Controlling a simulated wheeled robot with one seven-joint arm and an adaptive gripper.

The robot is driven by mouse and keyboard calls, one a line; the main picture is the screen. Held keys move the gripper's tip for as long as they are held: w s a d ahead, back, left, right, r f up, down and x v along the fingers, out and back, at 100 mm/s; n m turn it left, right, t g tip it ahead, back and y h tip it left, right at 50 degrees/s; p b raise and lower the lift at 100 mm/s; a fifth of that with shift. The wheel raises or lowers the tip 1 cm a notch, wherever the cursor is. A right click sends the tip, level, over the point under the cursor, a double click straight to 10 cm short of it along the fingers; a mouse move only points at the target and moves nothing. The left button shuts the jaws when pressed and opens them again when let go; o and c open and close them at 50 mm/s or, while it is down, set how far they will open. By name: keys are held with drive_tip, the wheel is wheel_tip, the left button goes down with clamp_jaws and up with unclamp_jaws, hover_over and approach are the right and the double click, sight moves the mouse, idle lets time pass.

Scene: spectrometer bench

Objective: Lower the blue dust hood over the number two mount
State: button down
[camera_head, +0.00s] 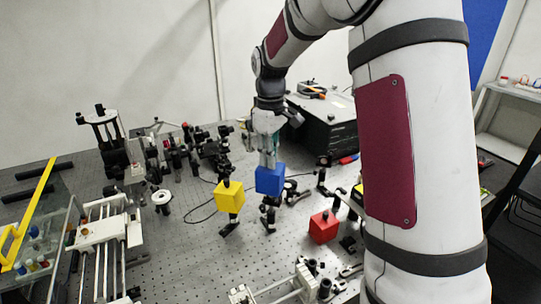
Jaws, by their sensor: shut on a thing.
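My gripper (268,163) points down and is shut on the top of the blue dust hood (270,181). The hood is a blue cube, held about upright above the bench. A dark mount (268,216) shows directly below the hood in the picture. Its upper part is hidden by the hood, so I cannot tell whether the hood is around it or above it. No number is readable on any mount, so I cannot tell which is number two.
A yellow cube hood (229,196) is close to the left, over another mount. A red cube hood (323,227) is at the right front. Dark optics posts crowd the perforated bench (200,262) behind and left. A black box (325,125) stands at the back.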

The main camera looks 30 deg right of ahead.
drive_tip(key=shift+f, duration=1.6)
drive_tip(key=shift+f, duration=0.35)
drive_tip(key=shift+f+b, duration=0.3)
drive_tip(key=shift+f, duration=2)
drive_tip(key=c, duration=1.5)
unclamp_jaws()
drive_tip(key=shift+r, duration=0.1)
wheel_tip(320, 180, up, 12)
drive_tip(key=shift+f, duration=0.1)
